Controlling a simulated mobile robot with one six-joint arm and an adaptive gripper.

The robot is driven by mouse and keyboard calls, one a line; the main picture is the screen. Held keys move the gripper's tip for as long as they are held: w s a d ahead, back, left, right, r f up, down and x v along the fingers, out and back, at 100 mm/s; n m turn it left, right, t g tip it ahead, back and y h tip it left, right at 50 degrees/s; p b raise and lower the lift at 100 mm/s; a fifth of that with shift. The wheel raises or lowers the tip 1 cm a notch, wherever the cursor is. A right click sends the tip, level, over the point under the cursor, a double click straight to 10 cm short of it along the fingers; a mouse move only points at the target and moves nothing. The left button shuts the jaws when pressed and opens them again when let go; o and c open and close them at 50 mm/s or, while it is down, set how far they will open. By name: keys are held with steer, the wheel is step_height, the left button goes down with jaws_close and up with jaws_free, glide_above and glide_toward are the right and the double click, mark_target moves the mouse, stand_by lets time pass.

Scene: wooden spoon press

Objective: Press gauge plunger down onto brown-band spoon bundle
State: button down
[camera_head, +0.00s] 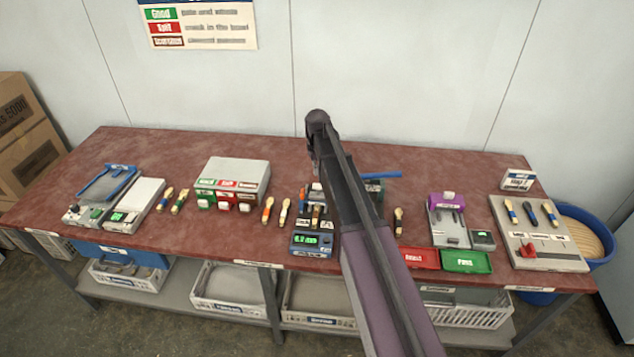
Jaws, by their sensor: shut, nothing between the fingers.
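The gauge (318,252) stands near the front middle of the table, with a lit green display whose reading is too small to read surely. A spoon bundle (317,216) with a dark, seemingly brown band lies upright in the picture on the gauge, just behind the display. My gripper (316,178) is a small dark shape below the bend of my arm, above the back of the gauge. It is shut and empty, largely hidden by my arm. The plunger cannot be made out clearly, and whether my gripper touches it cannot be told.
Spoon bundles lie left (267,210) and right (398,221) of the gauge. A box with coloured labels (232,173) stands behind left. Red (418,258) and green (466,261) trays lie at the front right.

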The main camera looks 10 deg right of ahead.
steer(key=shift+r+p, duration=0.35)
steer(key=shift+r, duration=0.2)
steer(key=s+m, duration=0.2)
steer(key=s, duration=2.7)
